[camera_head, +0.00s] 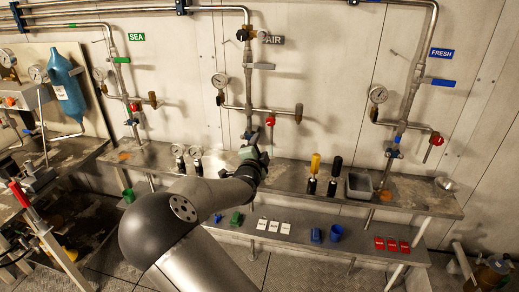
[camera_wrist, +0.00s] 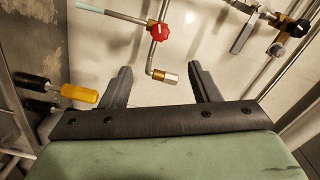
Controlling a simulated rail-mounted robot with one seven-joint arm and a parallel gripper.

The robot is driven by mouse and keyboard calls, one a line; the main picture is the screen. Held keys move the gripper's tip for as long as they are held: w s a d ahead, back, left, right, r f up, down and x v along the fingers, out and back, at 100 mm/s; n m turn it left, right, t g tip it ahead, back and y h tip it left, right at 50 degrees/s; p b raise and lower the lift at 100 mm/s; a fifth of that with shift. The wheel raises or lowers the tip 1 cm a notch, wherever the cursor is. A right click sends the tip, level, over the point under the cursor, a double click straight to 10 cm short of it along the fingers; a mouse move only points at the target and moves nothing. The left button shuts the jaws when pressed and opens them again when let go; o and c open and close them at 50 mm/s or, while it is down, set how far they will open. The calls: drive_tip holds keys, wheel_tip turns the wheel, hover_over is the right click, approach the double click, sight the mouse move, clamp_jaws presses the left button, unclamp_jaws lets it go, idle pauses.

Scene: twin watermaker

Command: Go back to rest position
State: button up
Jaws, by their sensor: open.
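My gripper (camera_wrist: 162,85) shows in the wrist view with its two dark fingers spread apart and nothing between them. In the head view my gripper (camera_head: 263,152) is at the end of my outstretched arm, above the upper steel shelf and near the middle pipe. Its fingers are too small to make out there. In the wrist view a pipe end with a brass tip (camera_wrist: 170,78) and a red valve knob (camera_wrist: 159,31) appear beyond the fingers, apart from them.
The upper shelf (camera_head: 410,195) carries a yellow-handled tool (camera_head: 315,164), a black-handled tool (camera_head: 337,166) and a grey bin (camera_head: 360,184). The lower shelf holds white cards (camera_head: 274,226), a blue cup (camera_head: 336,233) and red cards (camera_head: 392,245). Wall pipes with valves stand close behind my gripper.

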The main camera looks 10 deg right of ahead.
drive_tip(key=s+d+m+g+h, duration=0.3)
drive_tip(key=s+d+m+g, duration=0.15)
drive_tip(key=d+m, duration=0.45)
drive_tip(key=s+d+m+g+h, duration=0.3)
drive_tip(key=s+d+m, duration=0.35)
drive_tip(key=m, duration=0.35)
drive_tip(key=s+d+f+m+g+y, duration=0.1)
drive_tip(key=s+d+m+g, duration=0.15)
drive_tip(key=s+m, duration=0.3)
drive_tip(key=s+d+f+m+g, duration=0.2)
drive_tip(key=s+m+g, duration=0.1)
drive_tip(key=s+m, duration=0.25)
drive_tip(key=s+a+m+g+y, duration=0.1)
drive_tip(key=s+a+m+y, duration=0.4)
drive_tip(key=s+m, duration=0.6)
drive_tip(key=s+a+m+g+y, duration=0.2)
drive_tip(key=s+a+m+y, duration=0.3)
drive_tip(key=s+a+m, duration=0.3)
drive_tip(key=s+m, duration=0.4)
drive_tip(key=m, duration=0.1)
drive_tip(key=shift+s+a+r+m+y, duration=0.2)
drive_tip(key=shift+s+a+m+y, duration=0.1)
drive_tip(key=shift+a+y, duration=0.1)
